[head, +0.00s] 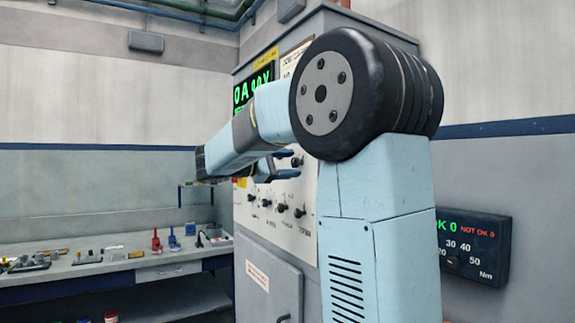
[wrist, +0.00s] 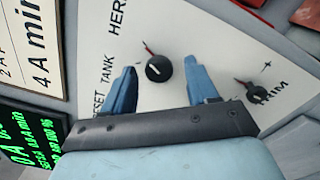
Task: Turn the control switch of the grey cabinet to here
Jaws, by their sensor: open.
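The grey cabinet (head: 285,265) stands in the middle of the head view, partly hidden by my arm. Its pale control panel fills much of the wrist view. A round black switch (wrist: 158,68) with a white line sits on the panel beside the words "TANK" and "HER", the latter cut off by the frame edge. A red mark shows at its upper left. My gripper (wrist: 160,70) is open with its blue fingers on either side of this switch; contact cannot be told. In the head view my gripper (head: 286,163) is in front of the panel.
A smaller black knob (wrist: 255,92) by "TRIM" sits close to the right finger. Several knobs (head: 282,207) line the lower panel. A green-lettered display (wrist: 28,140) is at lower left. A workbench (head: 120,265) with small parts is at left, and a torque display (head: 473,246) at right.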

